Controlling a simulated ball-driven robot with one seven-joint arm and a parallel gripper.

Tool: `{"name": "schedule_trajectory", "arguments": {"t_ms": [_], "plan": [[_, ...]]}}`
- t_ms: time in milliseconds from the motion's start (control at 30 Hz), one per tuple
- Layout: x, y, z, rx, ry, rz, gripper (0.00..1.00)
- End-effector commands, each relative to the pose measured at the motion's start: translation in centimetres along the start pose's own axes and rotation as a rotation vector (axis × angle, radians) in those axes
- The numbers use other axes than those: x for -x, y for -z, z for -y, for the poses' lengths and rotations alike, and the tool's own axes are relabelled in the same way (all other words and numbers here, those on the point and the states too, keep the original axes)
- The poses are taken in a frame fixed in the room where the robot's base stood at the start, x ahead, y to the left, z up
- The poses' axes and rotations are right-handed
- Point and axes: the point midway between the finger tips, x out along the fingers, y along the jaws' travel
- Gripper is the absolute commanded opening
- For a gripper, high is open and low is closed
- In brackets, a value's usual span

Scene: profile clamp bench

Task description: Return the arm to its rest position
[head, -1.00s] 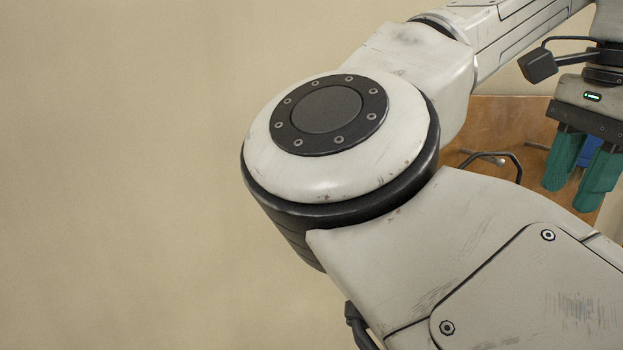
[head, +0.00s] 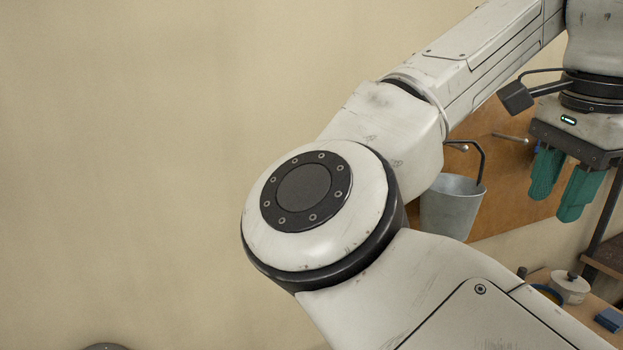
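My arm crosses the head view from the bottom right, bends at a large white joint near the middle and runs up to the top right. My gripper (head: 563,190) hangs at the right with its two green fingers pointing down. The fingers are apart, with a gap and nothing seen between them. The upper wrist is cut off by the top edge of the picture.
A grey metal bucket (head: 451,205) hangs by a wooden board (head: 510,185), partly hidden by my arm. Below right, a white lidded pot (head: 569,288) and a blue block (head: 609,320) sit on a bench (head: 590,304). A dark post (head: 603,217) stands beside my gripper. Plain wall fills the left.

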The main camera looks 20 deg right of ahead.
Motion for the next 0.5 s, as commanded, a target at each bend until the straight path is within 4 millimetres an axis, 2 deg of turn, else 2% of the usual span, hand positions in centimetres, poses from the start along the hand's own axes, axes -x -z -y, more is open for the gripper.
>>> {"name": "schedule_trajectory", "arguments": {"t_ms": [267, 500], "plan": [[-3.3, 1.2, 0.8, 0.047, 0.038, -0.137, 0.37], [-7.9, 2.7, 2.0, 0.185, 0.092, -0.34, 0.37]]}}
